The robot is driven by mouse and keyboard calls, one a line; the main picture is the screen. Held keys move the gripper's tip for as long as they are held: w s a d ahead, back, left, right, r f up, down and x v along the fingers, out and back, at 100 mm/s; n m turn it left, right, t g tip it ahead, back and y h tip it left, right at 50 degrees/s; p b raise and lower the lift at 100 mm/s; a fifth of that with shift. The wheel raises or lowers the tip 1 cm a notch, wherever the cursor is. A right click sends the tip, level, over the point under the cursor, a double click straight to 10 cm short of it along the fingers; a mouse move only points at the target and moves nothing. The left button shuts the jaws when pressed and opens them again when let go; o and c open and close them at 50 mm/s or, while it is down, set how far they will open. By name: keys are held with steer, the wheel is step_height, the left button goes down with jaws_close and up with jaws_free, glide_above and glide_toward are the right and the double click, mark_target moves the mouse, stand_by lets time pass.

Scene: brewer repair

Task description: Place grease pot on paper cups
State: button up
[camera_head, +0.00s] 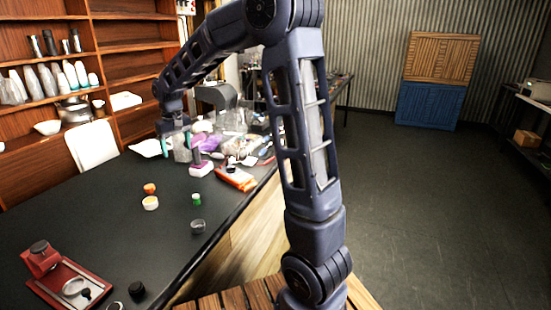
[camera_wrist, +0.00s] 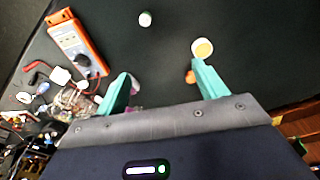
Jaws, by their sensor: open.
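My gripper (camera_head: 182,155) is open and empty above the far part of the black counter; its teal fingers (camera_wrist: 160,85) are spread in the wrist view. A small white pot with a yellow-orange top (camera_head: 150,203) stands on the counter, also in the wrist view (camera_wrist: 202,48), just beyond the right finger. A small orange item (camera_head: 150,188) is beside it, partly hidden by that finger in the wrist view (camera_wrist: 190,77). A green-topped pot (camera_head: 196,199) stands apart to the right. No label shows which is the grease pot. I cannot clearly make out paper cups.
Clutter with clear and purple items (camera_head: 232,120) fills the counter's far end, near an orange multimeter (camera_wrist: 78,45). A dark small cup (camera_head: 198,226) and red tray (camera_head: 72,285) are nearer. Wooden shelves (camera_head: 125,65) stand behind. The counter's left middle is clear.

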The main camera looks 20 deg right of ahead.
steer(key=s+d+r+m+t, duration=0.15)
steer(key=s+d+r, duration=0.25)
steer(key=s+d, duration=0.65)
steer(key=s+d+r+m+t, duration=0.1)
steer(key=s+d+r+m, duration=0.15)
steer(key=s+d, duration=0.8)
steer(key=s+d+f, duration=0.1)
steer(key=s+d, duration=0.3)
steer(key=s, duration=0.4)
steer(key=shift+d+f+m+t, duration=0.3)
steer(key=shift+d+f+t, duration=0.05)
steer(key=shift+f, duration=0.05)
steer(key=shift+o, duration=0.4)
steer(key=shift+s+d+f, duration=0.2)
steer(key=shift+s+f, duration=0.05)
steer(key=shift+s, duration=0.15)
